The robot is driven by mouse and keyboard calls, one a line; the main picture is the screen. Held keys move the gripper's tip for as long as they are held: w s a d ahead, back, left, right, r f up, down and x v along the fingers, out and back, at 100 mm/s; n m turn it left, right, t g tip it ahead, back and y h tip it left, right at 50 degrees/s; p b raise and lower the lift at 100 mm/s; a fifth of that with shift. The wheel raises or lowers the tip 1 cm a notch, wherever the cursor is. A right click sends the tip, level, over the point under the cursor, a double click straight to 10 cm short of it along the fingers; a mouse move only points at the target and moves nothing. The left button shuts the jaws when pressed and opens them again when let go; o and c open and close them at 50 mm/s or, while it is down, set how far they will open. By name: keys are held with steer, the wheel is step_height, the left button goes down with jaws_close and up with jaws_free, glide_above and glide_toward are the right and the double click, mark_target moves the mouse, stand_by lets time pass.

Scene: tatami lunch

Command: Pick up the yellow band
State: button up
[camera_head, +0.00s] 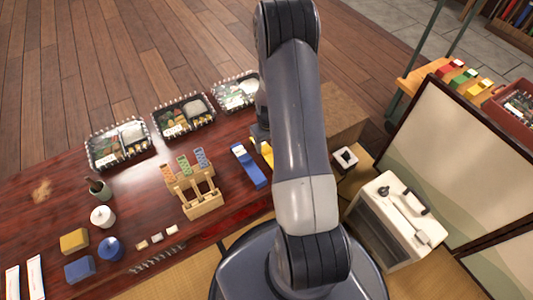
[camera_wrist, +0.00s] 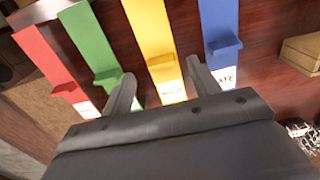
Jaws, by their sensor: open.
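The yellow band (camera_wrist: 158,38) is a flat strip with a raised yellow tab and a white label at its near end; its label is too small to read. It lies on the dark red table. In the wrist view, my open gripper (camera_wrist: 163,84) has one fingertip on each side of the yellow band's near end, with nothing held. I cannot tell how high the fingers are above it. In the head view, only part of the yellow band (camera_head: 261,150) shows, beside my arm, which hides the rest.
A blue band (camera_wrist: 218,25) lies right of the yellow one; green (camera_wrist: 88,40) and red (camera_wrist: 48,60) bands lie left. A wooden rack with coloured pieces (camera_head: 200,203) stands left of the blue band. Packed lunch boxes (camera_head: 184,117) line the far edge.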

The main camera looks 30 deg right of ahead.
mark_target(268, 150)
step_height(268, 150, down, 5)
steer(key=shift+f+b, duration=0.1)
steer(key=shift+b, duration=1)
steer(key=shift+c, duration=0.5)
steer(key=shift+s, duration=0.1)
steer(key=c, duration=0.5)
